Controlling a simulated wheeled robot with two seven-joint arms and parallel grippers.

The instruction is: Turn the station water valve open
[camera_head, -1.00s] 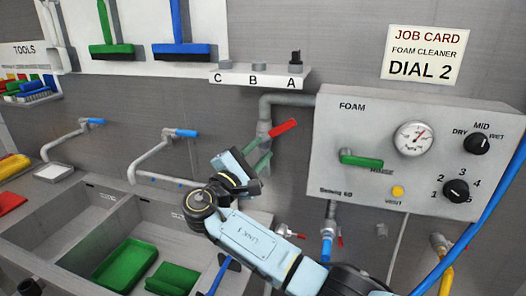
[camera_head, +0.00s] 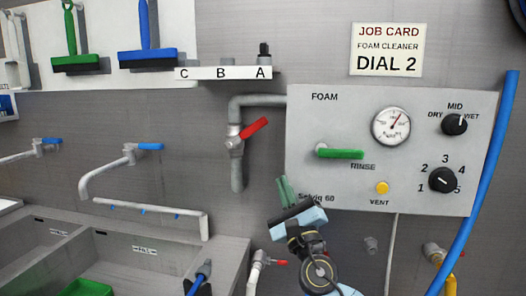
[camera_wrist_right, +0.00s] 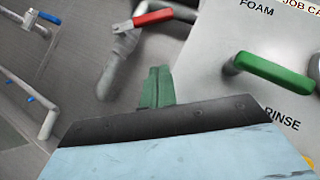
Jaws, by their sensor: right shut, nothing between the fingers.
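The station water valve is a grey pipe fitting with a red lever (camera_head: 254,128), left of the foam panel in the head view. The lever slants up to the right. It also shows in the right wrist view (camera_wrist_right: 152,18), above my fingers. My right gripper (camera_head: 283,190) is below and right of the valve, in front of the panel's lower left edge. Its green fingers are shut and empty, pointing up, apart from the lever. In the right wrist view the shut fingertips (camera_wrist_right: 157,86) stand below the red lever. My left gripper is out of view.
The foam panel (camera_head: 300,150) carries a green rinse handle (camera_head: 340,154), a gauge (camera_head: 391,126), two black knobs and a yellow vent button (camera_head: 382,188). A blue hose (camera_head: 480,170) hangs at the right. Sinks (camera_head: 130,255) lie at the lower left.

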